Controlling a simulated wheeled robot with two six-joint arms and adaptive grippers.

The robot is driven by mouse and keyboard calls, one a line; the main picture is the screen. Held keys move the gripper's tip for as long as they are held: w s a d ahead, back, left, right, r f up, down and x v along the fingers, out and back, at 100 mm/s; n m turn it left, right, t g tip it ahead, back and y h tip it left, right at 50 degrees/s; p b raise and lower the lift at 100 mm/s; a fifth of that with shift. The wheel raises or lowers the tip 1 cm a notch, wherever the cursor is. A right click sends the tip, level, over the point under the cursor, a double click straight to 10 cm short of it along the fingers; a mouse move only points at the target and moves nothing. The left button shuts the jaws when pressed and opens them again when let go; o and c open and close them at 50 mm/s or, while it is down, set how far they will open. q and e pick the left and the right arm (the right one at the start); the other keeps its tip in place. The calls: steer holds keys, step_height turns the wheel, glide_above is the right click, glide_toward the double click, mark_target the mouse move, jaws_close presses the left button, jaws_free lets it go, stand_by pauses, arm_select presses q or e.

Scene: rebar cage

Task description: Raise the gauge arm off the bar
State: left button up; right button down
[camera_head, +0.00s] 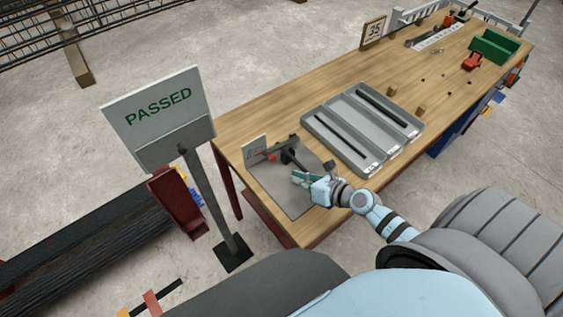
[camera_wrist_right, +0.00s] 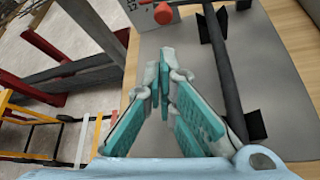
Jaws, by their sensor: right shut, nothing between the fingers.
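A grey mat (camera_head: 288,199) lies on the near left end of the wooden bench. A dark bar (camera_wrist_right: 228,75) rests over it on black supports (camera_wrist_right: 252,125).
A grey tray (camera_head: 350,160) with long dark bars lies to the right. A PASSED sign (camera_head: 158,106) stands on a post left of the bench. A green bin (camera_head: 494,46) and small parts are at the far end.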

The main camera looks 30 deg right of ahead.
mark_target(276, 177)
steer(key=b+x, duration=0.3)
steer(key=x, duration=0.6)
steer(key=shift+w+f, duration=0.3)
steer(key=shift+r, duration=0.1)
steer(key=shift+w, duration=0.1)
